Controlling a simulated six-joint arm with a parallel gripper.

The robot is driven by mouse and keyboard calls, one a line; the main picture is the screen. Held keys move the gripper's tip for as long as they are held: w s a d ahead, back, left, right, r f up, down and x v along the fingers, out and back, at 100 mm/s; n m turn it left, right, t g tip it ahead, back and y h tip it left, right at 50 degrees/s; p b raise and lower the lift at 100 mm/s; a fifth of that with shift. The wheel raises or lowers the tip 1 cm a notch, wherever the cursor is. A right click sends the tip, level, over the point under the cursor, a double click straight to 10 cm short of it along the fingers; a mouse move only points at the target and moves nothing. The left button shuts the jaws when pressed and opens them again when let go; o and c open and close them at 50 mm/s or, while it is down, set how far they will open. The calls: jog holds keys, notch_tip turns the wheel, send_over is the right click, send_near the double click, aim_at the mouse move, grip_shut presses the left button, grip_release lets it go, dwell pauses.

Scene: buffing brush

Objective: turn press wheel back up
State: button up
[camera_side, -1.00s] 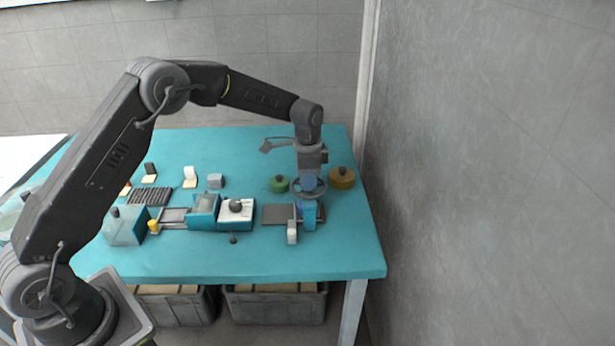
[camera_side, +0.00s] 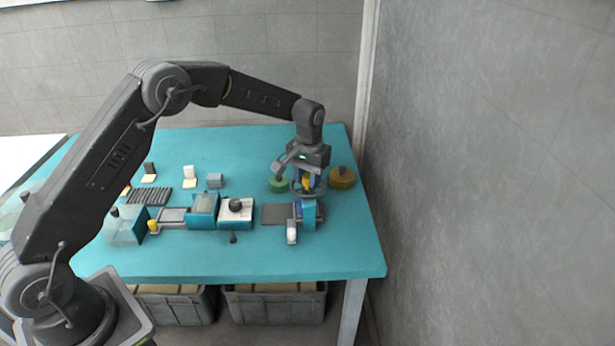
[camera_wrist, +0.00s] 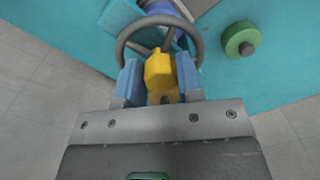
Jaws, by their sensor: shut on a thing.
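The press wheel is a grey ring (camera_wrist: 121,48) with spokes on top of the press. The blue press (camera_side: 309,214) stands at the right of the table, with a dark flat plate (camera_side: 276,214) to its left. A yellow handle (camera_wrist: 160,72) stands up at the wheel's near rim. My gripper (camera_wrist: 161,82) is shut on this handle, one blue finger on each side. In the side view my gripper (camera_side: 307,182) points down over the wheel and hides part of it. The handle's lower end is hidden.
A green knobbed disc (camera_side: 279,185) is close left of the wheel, and a mustard one (camera_side: 342,178) is close right. A white-topped block with a dark ball (camera_side: 236,205) stands further left.

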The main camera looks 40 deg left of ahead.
jog(key=n, duration=0.4)
jog(key=shift+w+n, duration=0.1)
jog(key=shift+n, duration=0.2)
dwell(0.4)
jog(key=o, duration=0.9)
notch_tip(320, 180, up, 14)
jog(key=shift+d+f, duration=0.1)
jog(key=shift+d, duration=0.05)
